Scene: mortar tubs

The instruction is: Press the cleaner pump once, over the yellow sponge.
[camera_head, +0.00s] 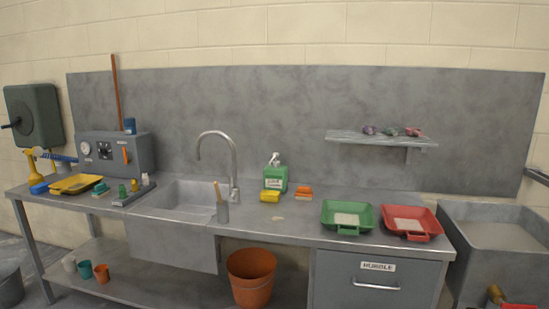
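The cleaner bottle (276,184) is green with a pale label, and stands upright on the metal counter right of the sink. Its pale pump head (274,158) is on top. The yellow sponge (269,196) lies on the counter just in front of the bottle's lower left part; I cannot tell if they touch. Neither of my grippers shows in the head view.
An orange block (304,190) lies right of the bottle. A green tray (348,228) and a red tray (411,237) sit farther right. The sink (180,205) with its tall faucet (234,165) is to the left. The counter in front of the sponge is mostly clear.

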